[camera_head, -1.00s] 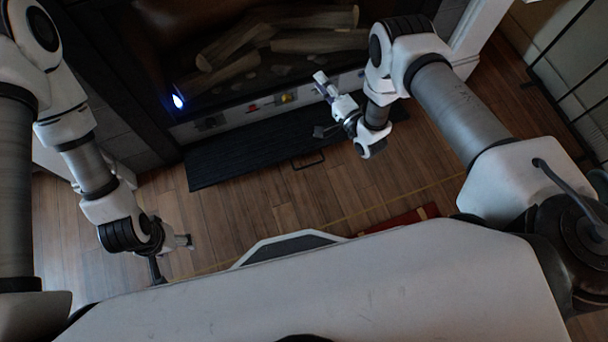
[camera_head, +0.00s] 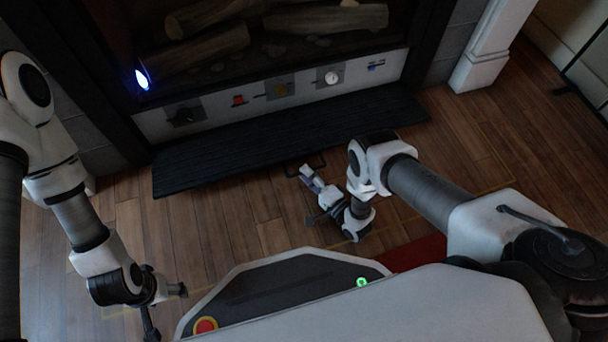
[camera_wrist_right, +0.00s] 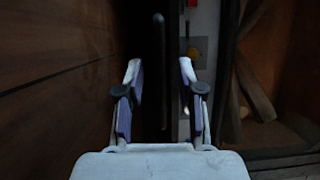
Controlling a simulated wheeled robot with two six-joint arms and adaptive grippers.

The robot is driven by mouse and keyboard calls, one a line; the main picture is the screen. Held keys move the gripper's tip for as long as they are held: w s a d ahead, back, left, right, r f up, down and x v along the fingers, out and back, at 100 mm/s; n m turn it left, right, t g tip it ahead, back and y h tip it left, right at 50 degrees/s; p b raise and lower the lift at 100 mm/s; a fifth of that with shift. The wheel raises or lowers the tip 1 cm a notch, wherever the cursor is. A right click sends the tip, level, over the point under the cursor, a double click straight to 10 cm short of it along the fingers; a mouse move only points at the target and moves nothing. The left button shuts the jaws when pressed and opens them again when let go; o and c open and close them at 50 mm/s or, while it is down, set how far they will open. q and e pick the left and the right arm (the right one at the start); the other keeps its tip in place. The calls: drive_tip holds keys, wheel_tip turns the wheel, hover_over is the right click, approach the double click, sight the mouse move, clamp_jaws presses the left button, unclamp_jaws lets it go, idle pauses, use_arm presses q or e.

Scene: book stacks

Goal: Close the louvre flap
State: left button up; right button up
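The louvre flap (camera_head: 240,148) is a dark ribbed panel lying folded down in front of the fireplace, below the light control strip. A thin dark handle (camera_head: 319,166) sticks out from its front edge. My right gripper (camera_head: 311,196) is open and empty, just in front of the handle in the head view. In the right wrist view, its fingers (camera_wrist_right: 160,72) are spread, with a slim dark bar (camera_wrist_right: 160,45), likely the handle, showing between and beyond them; contact cannot be told. My left gripper (camera_head: 168,312) is low at the left, apart from the flap, with its fingers spread.
The control strip (camera_head: 215,108) carries a red button (camera_head: 238,101), a yellow part (camera_head: 282,90) and a white dial (camera_head: 332,77). Logs (camera_head: 325,18) lie in the fireplace above. A white pillar (camera_head: 490,50) stands at the right. Wooden floor (camera_head: 235,220) lies open before the flap.

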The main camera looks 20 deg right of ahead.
drive_tip(key=shift+x, duration=0.85)
use_arm(q)
drive_tip(key=shift+f, duration=0.4)
use_arm(e)
clamp_jaws()
